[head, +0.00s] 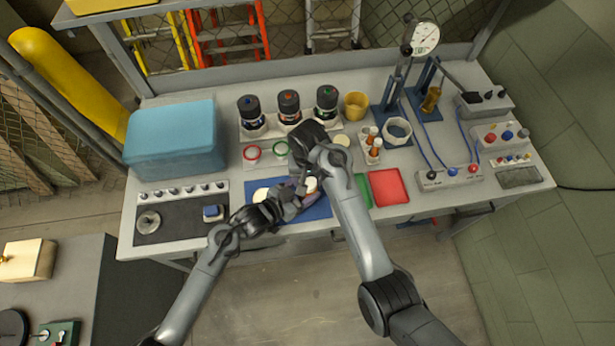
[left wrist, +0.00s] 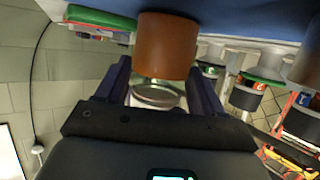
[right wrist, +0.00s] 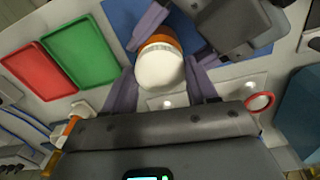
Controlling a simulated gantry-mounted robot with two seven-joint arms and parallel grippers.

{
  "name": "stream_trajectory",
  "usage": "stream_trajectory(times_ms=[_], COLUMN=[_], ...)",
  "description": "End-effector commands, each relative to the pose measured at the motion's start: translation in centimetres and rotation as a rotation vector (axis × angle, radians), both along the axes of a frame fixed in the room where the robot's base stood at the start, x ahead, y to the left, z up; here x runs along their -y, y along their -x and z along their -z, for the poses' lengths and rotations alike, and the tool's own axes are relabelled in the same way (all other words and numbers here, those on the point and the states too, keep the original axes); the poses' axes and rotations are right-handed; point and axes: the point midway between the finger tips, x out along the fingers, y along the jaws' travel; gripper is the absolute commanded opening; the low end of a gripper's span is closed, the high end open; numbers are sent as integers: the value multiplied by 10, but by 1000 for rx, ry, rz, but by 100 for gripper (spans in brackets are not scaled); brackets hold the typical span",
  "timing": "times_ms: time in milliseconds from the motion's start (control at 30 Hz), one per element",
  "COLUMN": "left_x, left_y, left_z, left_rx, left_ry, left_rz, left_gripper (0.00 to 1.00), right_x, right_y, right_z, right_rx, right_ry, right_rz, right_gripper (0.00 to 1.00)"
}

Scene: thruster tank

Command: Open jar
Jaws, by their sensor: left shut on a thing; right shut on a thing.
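The jar has an orange-brown body (left wrist: 167,45) and a round white lid (right wrist: 160,68). It appears upright over the blue mat (head: 322,209); I cannot tell whether its base touches the mat. The lid also shows in the head view (head: 311,184). My left gripper (head: 303,191) comes from the left and is shut on the jar body. My right gripper (right wrist: 163,82) comes from the far side and is shut on the white lid. In the left wrist view a pale, shiny band (left wrist: 158,95) shows below the brown body. The arms partly hide the jar in the head view.
A green tray (head: 363,190) and a red tray (head: 388,187) lie right of the mat. Several dark bottles (head: 289,106) stand behind. A blue box (head: 175,139) is at left, gauge stand (head: 425,39) at back right. A pale disc (head: 261,195) lies on the mat.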

Motion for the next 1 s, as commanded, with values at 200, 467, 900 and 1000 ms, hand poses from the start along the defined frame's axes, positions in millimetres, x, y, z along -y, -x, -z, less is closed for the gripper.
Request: stream_trajectory(times_ms=[200,467,900,1000], left_x=[0,0,0,0], left_y=[0,0,0,0], left_z=[1,1,1,1], left_rx=[-2,-2,-1,-2], left_ry=[-2,-2,-1,-2], left_rz=[0,0,0,0], left_gripper=[0,0,0,0], right_x=[0,0,0,0], right_y=[0,0,0,0], right_z=[0,0,0,0], right_rx=[0,0,0,0], right_ry=[-1,-1,-1,-1], right_rz=[-427,-531,-526,-526], right_gripper=[21,21,83,83])
